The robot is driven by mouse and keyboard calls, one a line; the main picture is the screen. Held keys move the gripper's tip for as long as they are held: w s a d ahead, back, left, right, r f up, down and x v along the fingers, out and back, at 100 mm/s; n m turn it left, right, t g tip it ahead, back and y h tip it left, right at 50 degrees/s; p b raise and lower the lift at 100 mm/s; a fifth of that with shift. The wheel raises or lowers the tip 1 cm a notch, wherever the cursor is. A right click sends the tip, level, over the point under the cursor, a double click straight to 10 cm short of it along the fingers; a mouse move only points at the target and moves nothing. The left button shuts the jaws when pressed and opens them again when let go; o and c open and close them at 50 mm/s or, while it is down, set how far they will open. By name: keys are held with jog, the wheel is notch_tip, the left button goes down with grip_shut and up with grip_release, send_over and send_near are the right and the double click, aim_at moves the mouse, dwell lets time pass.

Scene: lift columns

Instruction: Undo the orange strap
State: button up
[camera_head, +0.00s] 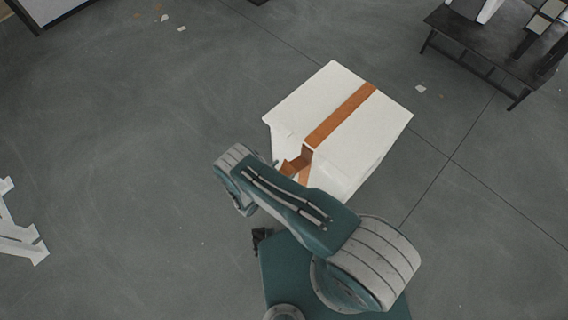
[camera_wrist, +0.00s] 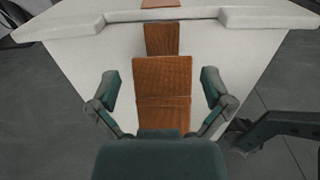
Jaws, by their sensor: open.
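A white box (camera_head: 300,104) stands on the floor in the head view, with an orange-brown strap (camera_head: 341,116) running over its top and down its near side. In the wrist view the white box (camera_wrist: 90,55) fills the middle, and the strap (camera_wrist: 162,78) hangs down its face, with a wider flap in front. My gripper (camera_wrist: 162,88) is open, with one finger on each side of the strap flap. The fingers look apart from the strap. In the head view my arm hides my gripper and the lower part of the strap.
A dark table (camera_head: 490,45) with objects on it stands at the upper right in the head view. A white frame-like thing (camera_head: 18,232) lies at the left edge. Small pale scraps are scattered on the grey floor. The floor left of the box is mostly clear.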

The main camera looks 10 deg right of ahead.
jog(key=shift+r, duration=2.25)
